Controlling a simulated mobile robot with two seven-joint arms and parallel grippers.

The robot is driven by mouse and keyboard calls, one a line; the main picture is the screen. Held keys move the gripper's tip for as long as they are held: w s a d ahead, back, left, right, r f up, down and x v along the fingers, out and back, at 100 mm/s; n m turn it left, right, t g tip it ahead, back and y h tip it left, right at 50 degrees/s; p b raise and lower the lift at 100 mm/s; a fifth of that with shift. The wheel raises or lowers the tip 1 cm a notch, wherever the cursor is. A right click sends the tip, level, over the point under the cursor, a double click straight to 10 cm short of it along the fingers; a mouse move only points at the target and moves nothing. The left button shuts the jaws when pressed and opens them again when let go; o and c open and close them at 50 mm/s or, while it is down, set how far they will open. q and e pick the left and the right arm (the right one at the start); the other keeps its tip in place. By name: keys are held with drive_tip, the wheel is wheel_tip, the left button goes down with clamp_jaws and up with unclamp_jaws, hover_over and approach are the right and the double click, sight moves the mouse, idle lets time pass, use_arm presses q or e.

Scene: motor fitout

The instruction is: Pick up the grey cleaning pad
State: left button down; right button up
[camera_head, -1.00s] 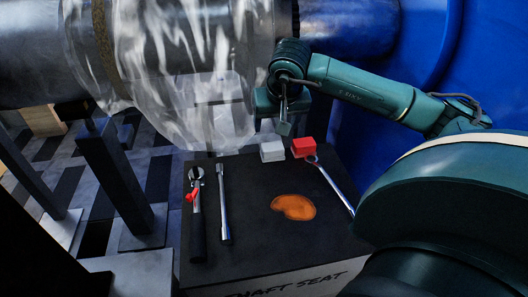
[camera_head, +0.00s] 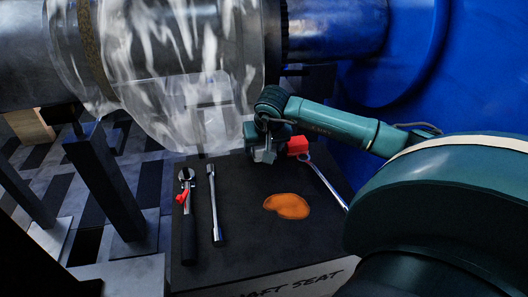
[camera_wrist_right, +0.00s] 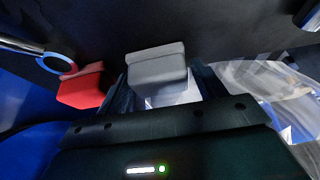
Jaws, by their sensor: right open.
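The grey cleaning pad (camera_wrist_right: 157,68) is a small block with a pale lower part. In the right wrist view it sits between the two dark fingers of my right gripper (camera_wrist_right: 165,88), which is open around it. In the head view my right gripper (camera_head: 263,152) is low over the far edge of the dark bench top and covers most of the pad. I cannot tell whether the fingers touch the pad. My left gripper is not in view.
A red block (camera_head: 298,146) stands close beside the gripper, with a ring-ended wrench (camera_head: 328,183) near it. An orange patch (camera_head: 287,206), a metal bar (camera_head: 214,205) and a ratchet-like tool (camera_head: 188,215) lie on the bench top (camera_head: 250,250). A large transparent-wrapped cylinder (camera_head: 180,80) hangs behind.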

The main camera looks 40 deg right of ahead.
drive_tip(key=c, duration=0.8)
drive_tip(key=shift+o, duration=0.2)
drive_tip(key=shift+r, duration=0.2)
wheel_tip(320, 180, up, 8)
drive_tip(key=shift+r+p, duration=0.25)
drive_tip(key=shift+p, duration=0.55)
drive_tip(key=shift+r, duration=0.65)
